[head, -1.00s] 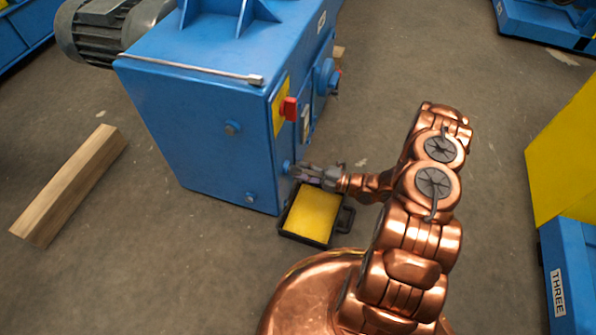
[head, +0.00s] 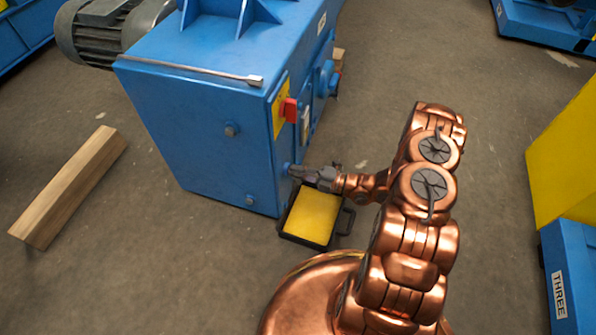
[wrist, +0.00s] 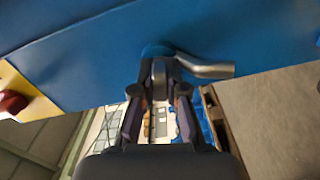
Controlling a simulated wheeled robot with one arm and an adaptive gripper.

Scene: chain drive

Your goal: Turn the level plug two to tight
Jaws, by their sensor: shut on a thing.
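My gripper (head: 300,171) is at the lower part of the blue machine's (head: 215,95) narrow side, close to the front corner. The wrist view shows my gripper (wrist: 158,92) with both fingers closed around a small grey metal piece at a blue boss, which I take to be level plug two (wrist: 159,74). A bent grey metal pipe or lever (wrist: 208,69) sticks out to the right beside it. My fingers hide much of the plug, and its seating against the housing is not clear.
A black tray with a yellow inside (head: 314,217) stands on the floor just below my gripper. A red knob (head: 289,109) sits higher on the same side. A long metal bar (head: 195,70) lies on the machine's top edge. A timber (head: 70,188) lies at left.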

